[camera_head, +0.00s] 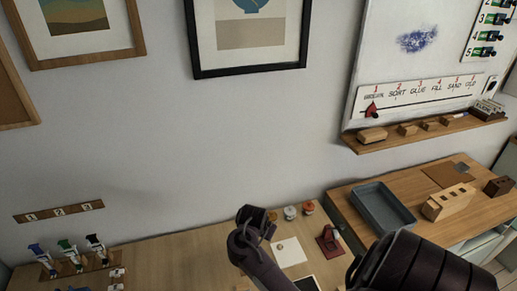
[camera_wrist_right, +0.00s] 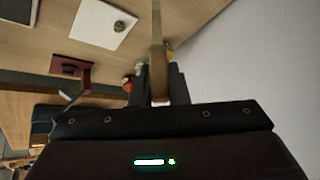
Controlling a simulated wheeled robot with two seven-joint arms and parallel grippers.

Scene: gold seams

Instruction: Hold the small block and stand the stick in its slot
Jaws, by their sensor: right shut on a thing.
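My right gripper (camera_wrist_right: 160,85) is shut on a thin tan stick (camera_wrist_right: 157,30) in the right wrist view. The stick runs up the picture from between the fingers, and its far end passes out of the top of the frame. In the head view dark parts of my own arm stand at the bottom centre and bottom right, and no stick shows there. My left gripper is not in view. A small dark brown block (camera_head: 498,186) lies on the right-hand table. I cannot tell whether it is the task's small block, and no slot is clear.
A blue-grey tray (camera_head: 369,228) and a wooden block with holes (camera_head: 450,202) stand on the right-hand table. A white sheet (camera_head: 290,252), a red holder (camera_head: 328,241) and small jars (camera_head: 290,212) are on the middle table. A wooden shelf (camera_head: 425,134) with several pieces hangs on the wall.

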